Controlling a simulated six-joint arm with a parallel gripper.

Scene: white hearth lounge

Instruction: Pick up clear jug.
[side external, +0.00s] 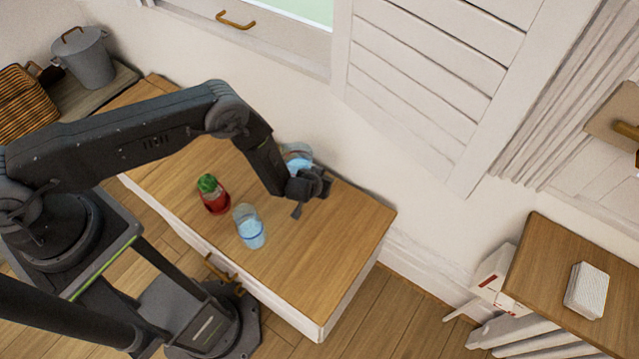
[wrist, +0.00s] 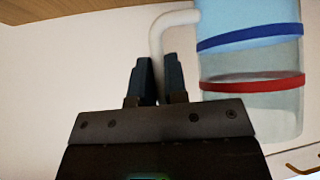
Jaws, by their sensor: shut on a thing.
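The clear jug (side external: 297,152) is at the back of the wooden counter, partly hidden behind my gripper (side external: 308,187). In the wrist view the jug (wrist: 250,62) shows large at the right, clear with pale blue in it, a blue band and a red band. Its pale curved handle (wrist: 172,20) runs down between my fingers (wrist: 159,75), which are shut on it. The jug's far end is cut off by the top of the frame. I cannot tell whether the jug touches the counter.
A red bottle with a green cap (side external: 213,194) and a glass of pale blue liquid (side external: 249,227) stand close on the counter (side external: 340,225), left of my gripper. The wall with a white shutter (side external: 430,75) rises just behind. The counter's right end is clear.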

